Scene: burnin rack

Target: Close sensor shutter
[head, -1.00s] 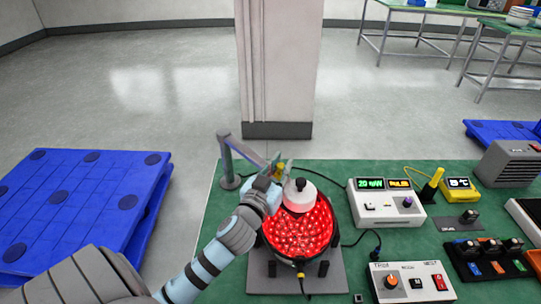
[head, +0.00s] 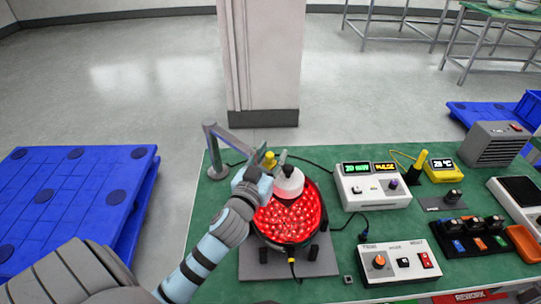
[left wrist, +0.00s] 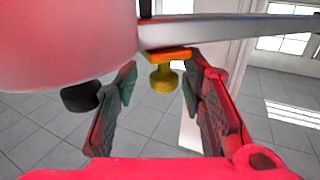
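The sensor head, a pale cylinder with a black cap (head: 288,184), sits over the red-glowing bowl (head: 288,218) on a grey arm and post (head: 214,150). A small yellow knob on an orange tab (head: 269,160) is beside it. In the left wrist view this yellow knob (left wrist: 164,78) lies between my fingers, with a gap on both sides. The pink-lit sensor head (left wrist: 65,40) fills the upper left there. My left gripper (head: 268,167) is open around the knob; its fingers (left wrist: 163,100) stand apart. The right gripper is not in view.
The bowl stands on a grey plate (head: 320,262) on a green bench mat (head: 215,235). To the right are a display box (head: 372,187), a knob and switch box (head: 399,262) and a yellow meter (head: 443,169). Cables cross the mat. A blue pallet (head: 70,200) lies on the left floor.

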